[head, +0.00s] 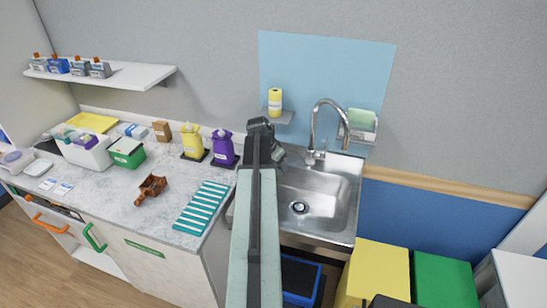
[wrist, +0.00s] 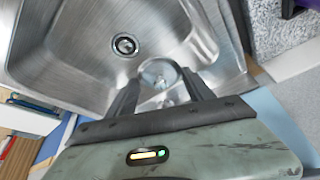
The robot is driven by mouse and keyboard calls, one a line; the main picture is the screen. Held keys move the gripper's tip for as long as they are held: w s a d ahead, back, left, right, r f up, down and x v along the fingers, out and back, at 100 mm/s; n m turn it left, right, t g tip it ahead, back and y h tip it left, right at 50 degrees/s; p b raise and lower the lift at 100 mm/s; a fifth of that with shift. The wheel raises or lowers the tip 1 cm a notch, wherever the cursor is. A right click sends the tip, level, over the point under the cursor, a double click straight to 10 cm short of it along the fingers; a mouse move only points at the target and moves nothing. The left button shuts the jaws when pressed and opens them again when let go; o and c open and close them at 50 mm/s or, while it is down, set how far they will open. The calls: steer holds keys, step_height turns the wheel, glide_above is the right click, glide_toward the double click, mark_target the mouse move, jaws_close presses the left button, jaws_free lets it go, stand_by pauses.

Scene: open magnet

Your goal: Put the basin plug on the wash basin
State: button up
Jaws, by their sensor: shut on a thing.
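The stainless steel wash basin (head: 325,205) is right of my arm in the head view, with its drain (head: 298,207) in the floor of the bowl. My gripper (head: 272,148) is over the basin's back left part, its tips mostly hidden by the arm. In the wrist view my gripper (wrist: 161,82) is shut on a round, pale, shiny basin plug (wrist: 160,74), held between the fingertips. Behind the plug is the steel basin (wrist: 65,60), with the dark drain (wrist: 125,45) above and left of the plug. The gap between plug and steel cannot be judged.
A tall curved faucet (head: 316,125) stands behind the basin. A yellow bottle (head: 275,101) and a sponge holder (head: 361,128) are on the wall. Yellow (head: 193,143) and purple (head: 223,148) bottles stand on the left counter. Yellow (head: 375,272) and green (head: 443,282) bins are at front right.

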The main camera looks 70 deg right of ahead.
steer(key=w+a+f+b, duration=0.2)
steer(key=w, duration=0.5)
steer(key=w+a+f+b, duration=0.2)
steer(key=w+f, duration=0.1)
steer(key=w, duration=0.4)
steer(key=shift+m, duration=0.3)
steer(key=s+d, duration=0.2)
steer(key=d, duration=0.3)
steer(key=s+d, duration=0.3)
steer(key=d, duration=0.2)
steer(key=s+d, duration=0.3)
steer(key=d, duration=0.2)
steer(key=shift+d+r, duration=0.3)
steer(key=shift+d, duration=0.1)
steer(key=shift+b+x, duration=1.05)
steer(key=shift+b, duration=0.1)
steer(key=shift+a+r, duration=0.1)
steer(key=shift+r, duration=0.05)
steer(key=shift+f, duration=0.25)
steer(key=o, duration=1.5)
steer(key=shift+r, duration=0.1)
